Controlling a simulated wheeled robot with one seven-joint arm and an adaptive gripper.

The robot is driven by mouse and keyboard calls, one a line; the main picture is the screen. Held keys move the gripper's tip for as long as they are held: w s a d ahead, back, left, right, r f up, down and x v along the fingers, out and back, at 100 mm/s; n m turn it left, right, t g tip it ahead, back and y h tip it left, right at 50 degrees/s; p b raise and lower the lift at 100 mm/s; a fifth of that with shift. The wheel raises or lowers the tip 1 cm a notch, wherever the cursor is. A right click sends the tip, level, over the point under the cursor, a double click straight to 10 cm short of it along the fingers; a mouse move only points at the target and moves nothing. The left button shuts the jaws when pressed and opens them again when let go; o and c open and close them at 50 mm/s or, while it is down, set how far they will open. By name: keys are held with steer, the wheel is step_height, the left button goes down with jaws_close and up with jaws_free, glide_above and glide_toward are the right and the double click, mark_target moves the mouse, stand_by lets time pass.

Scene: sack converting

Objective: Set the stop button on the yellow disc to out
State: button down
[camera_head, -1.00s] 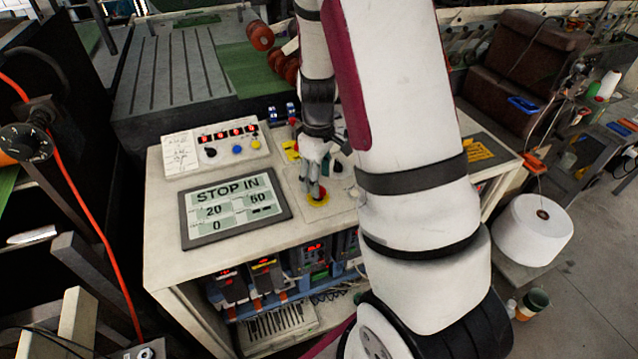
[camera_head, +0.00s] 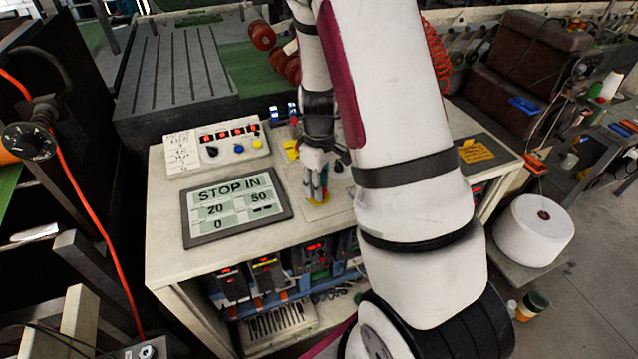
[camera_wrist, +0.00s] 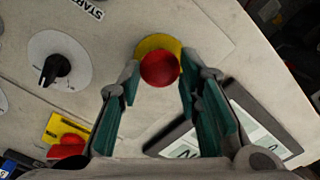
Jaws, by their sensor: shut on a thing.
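The red stop button (camera_wrist: 160,69) stands on the yellow disc (camera_wrist: 152,43) in the wrist view, with a fingertip on either side of it. My gripper (camera_head: 317,193) reaches down onto the panel from above, and its fingers hide most of the button in the head view. My gripper is shut on the stop button. The display (camera_head: 235,205) left of it reads STOP IN, with 20, 50 and 0 below.
A black knob on a white round plate (camera_wrist: 58,68) and another red button on a yellow square plate (camera_wrist: 67,147) are nearby. A box with knobs and red digits (camera_head: 220,146) stands behind the display. A white roll (camera_head: 535,225) stands right of the console.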

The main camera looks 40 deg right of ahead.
steer(key=shift+r, duration=0.55)
steer(key=c, duration=1.2)
jaws_free()
steer(key=shift+o, duration=0.2)
step_height(320, 180, up, 12)
